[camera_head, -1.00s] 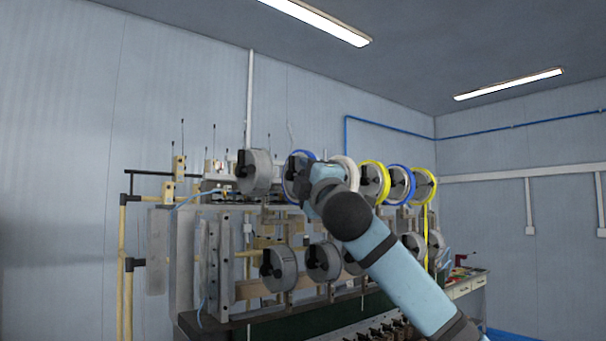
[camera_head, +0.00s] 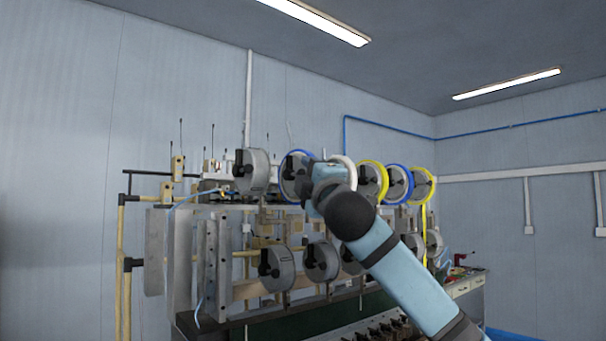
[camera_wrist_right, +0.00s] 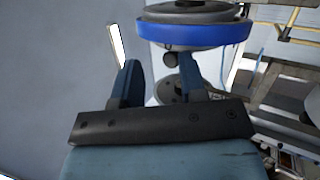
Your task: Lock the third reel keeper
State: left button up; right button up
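The upper row of the winder holds a grey reel (camera_head: 251,171), a blue-rimmed reel (camera_head: 289,184) and a third, white-rimmed reel (camera_head: 345,164), partly hidden behind my right arm. My right gripper (camera_head: 310,178) is at the upper row, over the gap between the blue and white reels. In the right wrist view its two fingers (camera_wrist_right: 160,80) are apart. A pale reel face with a dark hub (camera_wrist_right: 170,91) and a small dark knob (camera_wrist_right: 170,60) show between and beyond them. I cannot tell whether the fingers touch it. My left gripper is out of view.
In the wrist view a blue rim (camera_wrist_right: 195,32) lies close above the fingers. Yellow-rimmed reels (camera_head: 373,180) stand to the right in the upper row. A lower row of grey reels (camera_head: 321,262) sits below. A yellow post frame (camera_head: 122,265) stands at the left.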

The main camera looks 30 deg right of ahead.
jog(key=s+a, duration=0.1)
jog(key=s, duration=0.6)
jog(key=shift+a, duration=0.35)
dwell(0.6)
